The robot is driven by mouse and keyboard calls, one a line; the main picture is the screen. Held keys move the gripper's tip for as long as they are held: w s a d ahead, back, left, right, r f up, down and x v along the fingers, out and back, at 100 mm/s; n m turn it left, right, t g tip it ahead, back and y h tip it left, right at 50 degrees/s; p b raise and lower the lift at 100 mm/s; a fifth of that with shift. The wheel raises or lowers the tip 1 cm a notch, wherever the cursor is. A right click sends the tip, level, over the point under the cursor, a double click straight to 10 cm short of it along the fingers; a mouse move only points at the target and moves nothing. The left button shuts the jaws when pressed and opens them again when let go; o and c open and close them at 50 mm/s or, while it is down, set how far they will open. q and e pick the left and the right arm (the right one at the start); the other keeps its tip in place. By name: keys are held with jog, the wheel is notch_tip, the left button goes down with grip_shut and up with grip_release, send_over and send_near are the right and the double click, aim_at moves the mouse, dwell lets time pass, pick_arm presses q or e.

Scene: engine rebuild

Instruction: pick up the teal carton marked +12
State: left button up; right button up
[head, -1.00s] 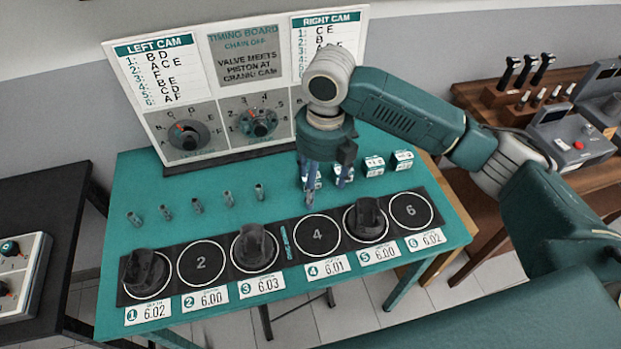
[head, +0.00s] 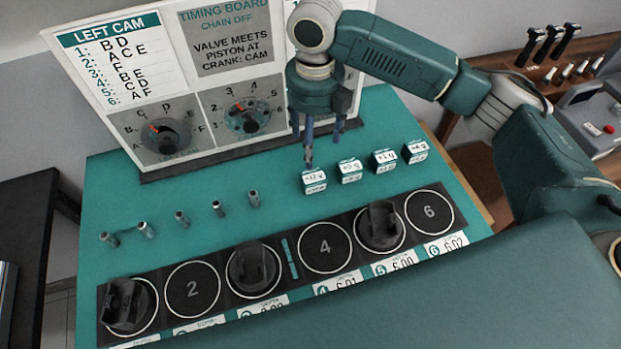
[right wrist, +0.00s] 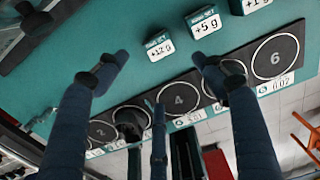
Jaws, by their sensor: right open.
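The teal carton marked +12 (head: 314,182), with a white label, is the leftmost of the small cartons on the teal table. It also shows in the right wrist view (right wrist: 160,46), between and beyond the fingertips. My right gripper (head: 323,150) is open and empty, pointing down. In the head view its fingers overlap the back edge of the carton; the exact height above it is hard to tell. In the right wrist view the open right gripper (right wrist: 160,61) has a finger on each side of the carton in the picture. My left gripper is not in view.
Cartons marked +5 (right wrist: 204,23) and +1 (right wrist: 250,4) stand close to the right, with another beyond. The timing board (head: 225,70) rises behind. Several small pegs (head: 181,218) stand left. The black numbered strip (head: 222,274) with pistons runs in front.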

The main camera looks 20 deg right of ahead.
jog(key=b, duration=0.4)
send_over(313, 176)
notch_tip(313, 176, down, 5)
jog(key=shift+r, duration=0.1)
notch_tip(313, 176, down, 6)
jog(key=shift+r+p, duration=0.25)
jog(key=shift+p, duration=0.55)
notch_tip(313, 176, down, 4)
jog(key=shift+f+p, duration=0.1)
jog(key=shift+p, duration=0.85)
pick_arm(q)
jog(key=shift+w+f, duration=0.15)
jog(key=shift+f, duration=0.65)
pick_arm(e)
jog(key=shift+w+f, duration=0.1)
jog(key=shift+f, duration=0.4)
jog(key=shift+c, duration=0.5)
jog(key=c, duration=1.3)
